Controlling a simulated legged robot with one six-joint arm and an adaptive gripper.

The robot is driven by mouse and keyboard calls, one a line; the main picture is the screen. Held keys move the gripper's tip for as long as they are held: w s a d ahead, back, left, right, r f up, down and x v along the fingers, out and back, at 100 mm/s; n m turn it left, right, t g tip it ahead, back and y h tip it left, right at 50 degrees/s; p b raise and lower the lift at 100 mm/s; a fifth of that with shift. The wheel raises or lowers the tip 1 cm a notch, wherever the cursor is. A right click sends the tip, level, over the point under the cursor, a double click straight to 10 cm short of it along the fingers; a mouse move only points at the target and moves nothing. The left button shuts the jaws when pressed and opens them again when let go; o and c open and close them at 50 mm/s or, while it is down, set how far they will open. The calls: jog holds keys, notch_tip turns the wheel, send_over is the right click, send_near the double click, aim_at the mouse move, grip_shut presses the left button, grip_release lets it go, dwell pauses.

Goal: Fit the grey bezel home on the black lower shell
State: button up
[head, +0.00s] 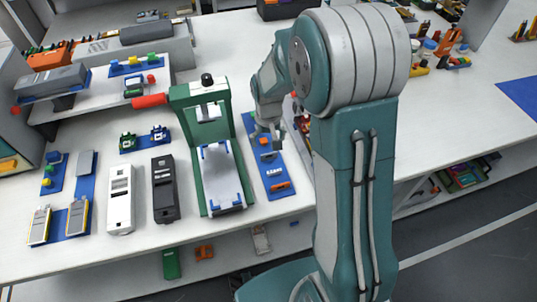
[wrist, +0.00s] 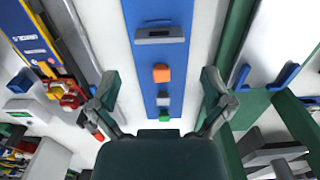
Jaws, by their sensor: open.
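A grey bezel, a short bar with a dark slot, lies across a blue strip; it shows in the wrist view (wrist: 160,36) and, small, in the head view (head: 268,157). What looks like the black lower shell (head: 165,190) lies flat on the table in the head view, left of the green press, with a pale window in its top. My gripper (head: 268,132) is over the far part of the blue strip. In the wrist view my gripper (wrist: 160,80) is open and empty, with its fingers apart on either side of the strip. The bezel is beyond the fingertips.
The green press (head: 185,130) with a red handle stands between the black shell and the strip. A white shell (head: 121,198) lies left of the black one. An orange block (wrist: 161,73) sits on the strip near the bezel. My arm hides the table to the right.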

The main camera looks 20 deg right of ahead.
aim_at(269, 154)
jog(key=f, duration=0.6)
jog(key=shift+s, duration=0.35)
jog(key=shift+r, duration=0.1)
jog(key=c, duration=0.6)
